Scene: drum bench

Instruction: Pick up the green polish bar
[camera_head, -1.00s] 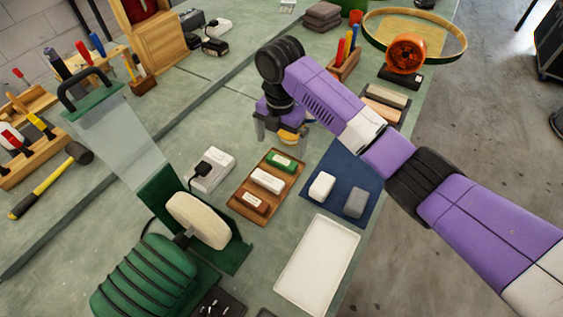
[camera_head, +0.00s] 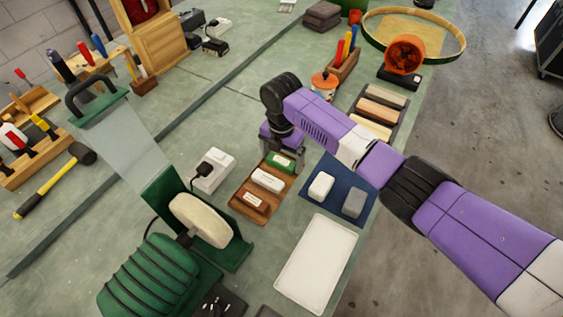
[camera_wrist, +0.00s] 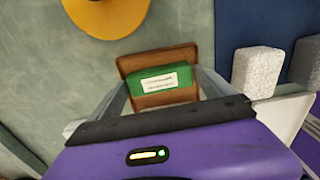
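The green polish bar (camera_head: 281,163) with a white label lies at the far end of a wooden tray (camera_head: 239,207). In the wrist view the green bar (camera_wrist: 158,82) is in the middle, on the brown tray end (camera_wrist: 128,66). My gripper (camera_head: 282,153) points down above the bar. Whether the fingertips reach down to the bar's height I cannot tell.
A white bar (camera_head: 268,180) and a brown bar (camera_head: 254,201) share the tray. A blue mat (camera_head: 336,206) with two blocks lies to the right. A white socket box (camera_head: 214,172) stands to the left. A yellow-orange round thing (camera_wrist: 105,12) is close by.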

